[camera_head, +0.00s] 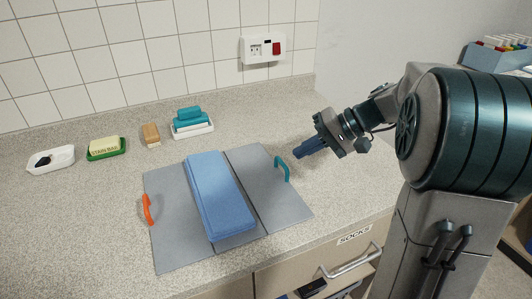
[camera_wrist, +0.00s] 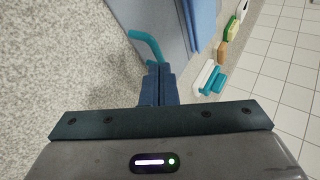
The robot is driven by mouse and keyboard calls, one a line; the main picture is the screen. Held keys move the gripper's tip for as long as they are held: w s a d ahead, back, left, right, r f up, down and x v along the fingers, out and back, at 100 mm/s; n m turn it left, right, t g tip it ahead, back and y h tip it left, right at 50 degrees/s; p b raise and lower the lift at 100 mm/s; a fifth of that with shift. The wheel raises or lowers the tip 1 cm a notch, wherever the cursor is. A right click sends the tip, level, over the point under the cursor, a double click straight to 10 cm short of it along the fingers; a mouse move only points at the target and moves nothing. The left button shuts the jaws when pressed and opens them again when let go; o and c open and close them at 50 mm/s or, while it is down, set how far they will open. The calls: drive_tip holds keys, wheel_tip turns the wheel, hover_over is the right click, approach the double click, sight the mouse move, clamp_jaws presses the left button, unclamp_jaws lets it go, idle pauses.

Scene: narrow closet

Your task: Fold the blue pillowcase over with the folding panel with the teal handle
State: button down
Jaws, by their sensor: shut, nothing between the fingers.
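The blue pillowcase (camera_head: 219,195) lies as a long, narrow layered strip along the middle of the grey folding board (camera_head: 168,228). It also shows at the top of the wrist view (camera_wrist: 204,22). The right-hand panel (camera_head: 266,187) lies flat, with the teal handle (camera_head: 283,168) standing up near its outer edge. An orange handle (camera_head: 147,209) is on the left panel. My gripper (camera_head: 298,154) is shut and empty, a little above and right of the teal handle. In the wrist view its fingers (camera_wrist: 158,72) appear close beside the handle (camera_wrist: 146,44); I cannot tell whether they touch.
Along the back of the counter (camera_head: 90,215) are a white dish (camera_head: 62,164), a green dish with a stain bar (camera_head: 106,148), a wooden brush (camera_head: 151,134) and a white tray with teal items (camera_head: 193,130). A drawer labelled SOCKS (camera_head: 300,275) is below the front edge.

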drive_tip(key=v, duration=1.1)
drive_tip(key=shift+p, duration=0.35)
drive_tip(key=shift+a, duration=0.15)
